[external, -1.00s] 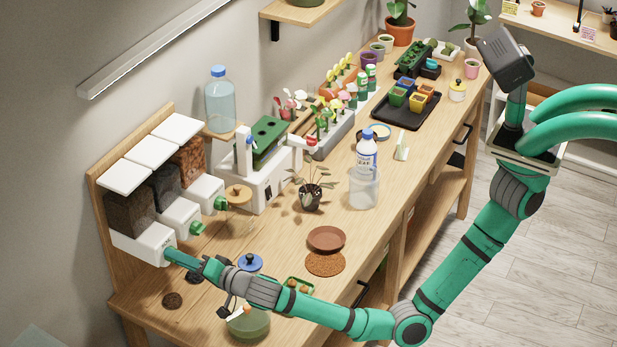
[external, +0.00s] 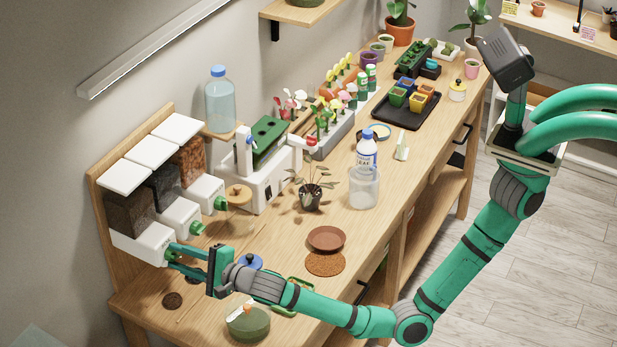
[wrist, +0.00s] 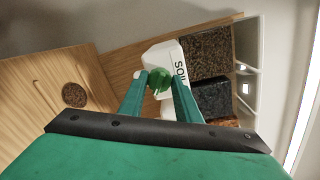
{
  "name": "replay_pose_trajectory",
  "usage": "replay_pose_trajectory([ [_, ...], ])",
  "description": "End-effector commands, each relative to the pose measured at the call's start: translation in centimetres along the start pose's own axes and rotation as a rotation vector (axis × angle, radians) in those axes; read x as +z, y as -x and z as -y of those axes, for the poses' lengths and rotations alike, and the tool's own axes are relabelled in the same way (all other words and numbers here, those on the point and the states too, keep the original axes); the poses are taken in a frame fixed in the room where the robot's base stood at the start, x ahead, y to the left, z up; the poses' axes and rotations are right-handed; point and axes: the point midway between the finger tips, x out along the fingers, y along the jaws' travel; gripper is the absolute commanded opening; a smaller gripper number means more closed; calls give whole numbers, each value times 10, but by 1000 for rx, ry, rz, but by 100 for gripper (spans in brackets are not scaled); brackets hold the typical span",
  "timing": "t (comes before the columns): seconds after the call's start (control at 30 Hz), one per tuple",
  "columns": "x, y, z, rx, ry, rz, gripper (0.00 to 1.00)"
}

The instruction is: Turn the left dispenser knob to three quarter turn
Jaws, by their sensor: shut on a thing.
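The left dispenser (external: 140,243) is a white box under a clear bin of dark brown soil, at the near end of the row. It also shows in the wrist view (wrist: 160,54), with part of its "SOIL" label visible. Its green knob (wrist: 158,78) sits on the front face, between my fingertips. My gripper (external: 171,254) is shut on the knob, with one finger on each side of it in the wrist view (wrist: 158,88). In the external view the fingers mostly cover the knob. Its exact turn angle is hard to read.
The middle dispenser's green knob (external: 197,228) and the right one's (external: 220,204) stick out close by. A dark round patch (external: 172,300) lies on the bench below my gripper. A green round pot (external: 248,322) and a blue-knobbed lid (external: 249,262) are near my forearm.

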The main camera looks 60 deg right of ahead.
Motion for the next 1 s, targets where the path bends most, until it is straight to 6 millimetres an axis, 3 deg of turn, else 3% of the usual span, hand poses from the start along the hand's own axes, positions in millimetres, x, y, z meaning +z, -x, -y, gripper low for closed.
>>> replay_pose_trajectory([
  [1.0,-5,0,-3,-11,-959,65,8],
])
